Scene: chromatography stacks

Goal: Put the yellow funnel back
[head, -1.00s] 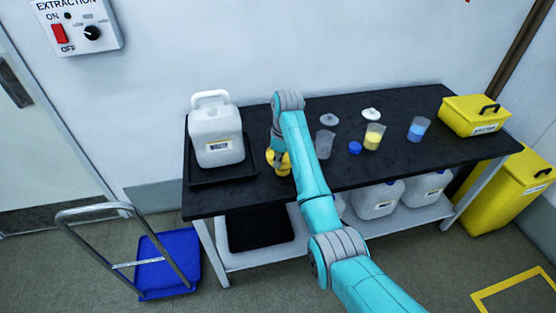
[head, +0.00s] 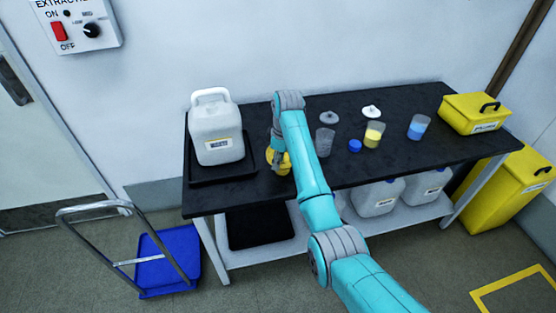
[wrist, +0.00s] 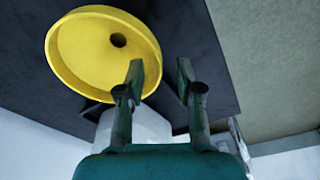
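The yellow funnel (head: 285,168) is on the black bench, just right of the jug's tray. In the wrist view, the funnel (wrist: 85,55) shows its wide round rim and the dark hole in its middle. My gripper (wrist: 160,72) is open. Its left finger overlaps the funnel's right side in that view, and the right finger is clear of it. I cannot tell whether the fingers touch the rim. In the head view, my gripper (head: 278,155) is at the funnel, partly hidden by my wrist.
A white jug (head: 216,138) stands in a black tray (head: 208,181) left of the funnel. Beakers (head: 374,135), lids and a blue cap (head: 355,146) lie to the right. A yellow box (head: 470,115) is at the right end. A blue trolley (head: 168,262) stands front left.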

